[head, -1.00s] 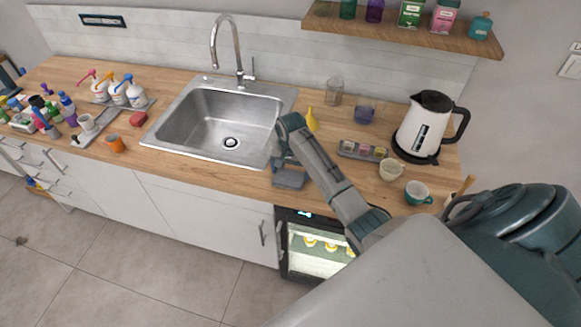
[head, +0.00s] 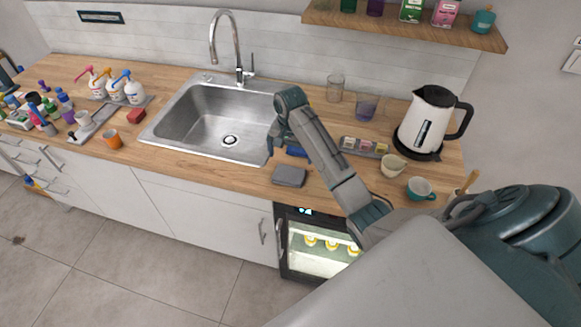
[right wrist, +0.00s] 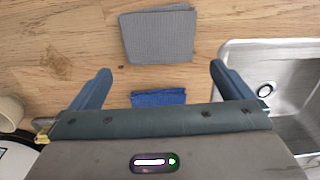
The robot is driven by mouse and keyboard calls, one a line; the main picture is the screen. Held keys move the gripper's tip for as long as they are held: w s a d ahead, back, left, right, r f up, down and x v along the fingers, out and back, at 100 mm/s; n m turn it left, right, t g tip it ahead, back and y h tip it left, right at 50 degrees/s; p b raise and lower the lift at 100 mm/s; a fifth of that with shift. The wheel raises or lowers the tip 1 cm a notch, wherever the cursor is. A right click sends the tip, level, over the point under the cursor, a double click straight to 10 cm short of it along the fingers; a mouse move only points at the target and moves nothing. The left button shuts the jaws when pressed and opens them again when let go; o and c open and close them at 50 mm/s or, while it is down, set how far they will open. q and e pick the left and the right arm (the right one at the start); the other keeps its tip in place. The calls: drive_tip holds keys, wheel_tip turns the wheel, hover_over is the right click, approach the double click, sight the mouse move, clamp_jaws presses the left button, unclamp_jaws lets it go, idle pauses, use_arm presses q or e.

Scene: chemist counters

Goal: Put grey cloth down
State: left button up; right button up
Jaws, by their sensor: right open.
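The grey cloth (head: 289,176) lies folded flat on the wooden counter, right of the sink and near the front edge. In the right wrist view the grey cloth (right wrist: 158,36) lies beyond the fingertips, clear of both fingers. My right gripper (right wrist: 160,76) is open and empty above the counter. In the head view my right gripper (head: 274,142) is partly hidden by its own arm. A blue cloth (right wrist: 158,98) lies on the counter between the fingers and the palm in the picture; in the head view it shows partly (head: 297,152). My left gripper is not in view.
The steel sink (head: 225,120) is left of the cloths. A tray of small packets (head: 364,147), a cream cup (head: 393,166), a teal cup (head: 418,189) and a kettle (head: 428,122) stand to the right. A lit glass-door fridge (head: 318,250) is below.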

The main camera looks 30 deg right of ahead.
sight(291, 168)
wheel_tip(291, 168, up, 6)
drive_tip(key=p, duration=0.3)
drive_tip(key=shift+f, duration=0.15)
